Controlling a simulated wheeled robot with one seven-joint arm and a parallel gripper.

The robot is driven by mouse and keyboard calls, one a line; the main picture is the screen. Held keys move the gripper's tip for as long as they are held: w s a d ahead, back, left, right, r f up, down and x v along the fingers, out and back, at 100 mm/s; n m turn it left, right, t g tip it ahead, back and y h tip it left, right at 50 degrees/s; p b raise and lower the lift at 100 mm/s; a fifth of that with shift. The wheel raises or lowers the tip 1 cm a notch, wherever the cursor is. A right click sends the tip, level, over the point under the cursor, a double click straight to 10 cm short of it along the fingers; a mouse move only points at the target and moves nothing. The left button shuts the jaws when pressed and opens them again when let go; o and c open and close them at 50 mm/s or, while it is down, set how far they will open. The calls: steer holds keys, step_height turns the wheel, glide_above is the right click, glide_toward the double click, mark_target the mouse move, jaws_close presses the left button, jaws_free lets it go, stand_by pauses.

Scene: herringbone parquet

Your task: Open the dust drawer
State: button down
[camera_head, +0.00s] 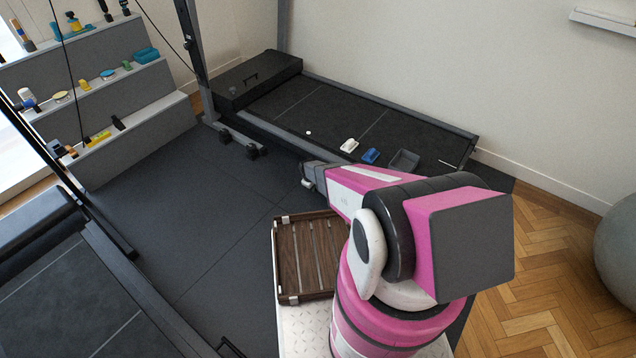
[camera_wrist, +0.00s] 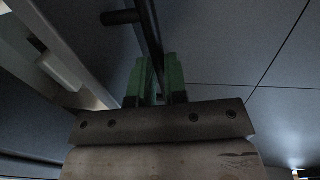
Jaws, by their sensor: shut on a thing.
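My gripper (camera_wrist: 158,82) has two green fingers, shut on a thin dark bar (camera_wrist: 148,38) in the wrist view. The bar runs up between the fingers and has a short dark stub at its upper left. It looks like a handle; what it is fixed to is hard to make out. In the head view my gripper (camera_head: 308,184) is low beside the near side of the black platform, its fingertips too small to see. I cannot pick out the dust drawer for certain. A black box (camera_head: 268,77) with a handle on top stands at the platform's far left end.
Small items, a white one (camera_head: 348,145), a blue one (camera_head: 370,156) and a grey tray (camera_head: 404,161), lie on the platform (camera_head: 350,118). A brown slatted crate (camera_head: 308,257) is beside my arm. A stepped shelf (camera_head: 110,110) stands left. Dark floor mats (camera_head: 190,210) between are clear.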

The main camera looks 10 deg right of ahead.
steer(key=s+a, duration=0.5)
steer(key=shift+w, duration=0.1)
steer(key=c, duration=1.1)
jaws_free()
steer(key=shift+c, duration=0.2)
steer(key=shift+r, duration=0.2)
step_height(320, 180, up, 10)
steer(key=s+a, duration=0.1)
steer(key=shift+s+a+r, duration=0.15)
steer(key=shift+s+a, duration=0.1)
steer(key=shift+s, duration=0.05)
